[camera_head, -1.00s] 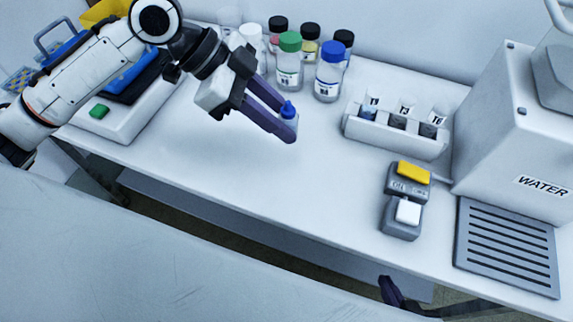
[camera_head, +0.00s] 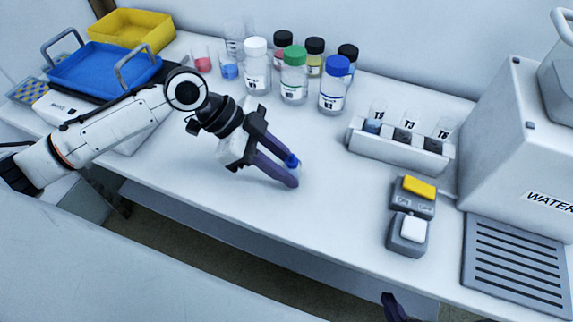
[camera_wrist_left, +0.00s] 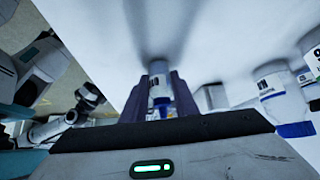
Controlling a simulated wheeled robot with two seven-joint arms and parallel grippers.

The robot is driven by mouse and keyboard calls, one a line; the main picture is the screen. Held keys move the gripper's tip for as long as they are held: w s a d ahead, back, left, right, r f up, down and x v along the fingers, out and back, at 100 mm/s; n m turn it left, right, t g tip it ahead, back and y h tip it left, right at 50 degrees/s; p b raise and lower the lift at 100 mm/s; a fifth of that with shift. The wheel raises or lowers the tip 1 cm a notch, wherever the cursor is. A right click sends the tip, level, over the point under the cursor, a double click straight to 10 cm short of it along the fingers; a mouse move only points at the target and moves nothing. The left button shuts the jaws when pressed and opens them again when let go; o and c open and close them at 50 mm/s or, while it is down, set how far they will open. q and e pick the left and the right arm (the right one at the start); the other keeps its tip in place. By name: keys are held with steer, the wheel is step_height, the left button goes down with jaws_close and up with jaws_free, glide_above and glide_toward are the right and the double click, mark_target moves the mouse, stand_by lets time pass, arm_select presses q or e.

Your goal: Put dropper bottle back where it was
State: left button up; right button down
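My left gripper (camera_head: 294,172) is shut on the dropper bottle, a small bottle whose blue cap (camera_head: 292,160) shows between the purple fingers in the head view. The fingers hide most of its body there. In the left wrist view the dropper bottle (camera_wrist_left: 160,87) sits between both fingers (camera_wrist_left: 161,95), with a white body and a blue band. It is over the open middle of the white bench (camera_head: 330,215); I cannot tell whether it touches the surface. Of my right gripper only a dark tip (camera_head: 392,306) shows at the bottom edge.
Several capped bottles, one with a green cap (camera_head: 294,80), stand at the back. A white rack (camera_head: 395,148) with labelled vials, a grey device with a yellow button (camera_head: 419,188) and the water unit (camera_head: 520,150) stand right. Blue (camera_head: 105,70) and yellow (camera_head: 135,28) trays are left.

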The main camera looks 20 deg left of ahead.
arm_select(q)
steer(key=shift+f, duration=0.1)
steer(key=o, duration=0.6)
steer(key=shift+r, duration=0.2)
steer(key=v, duration=1.2)
steer(key=shift+f, duration=0.1)
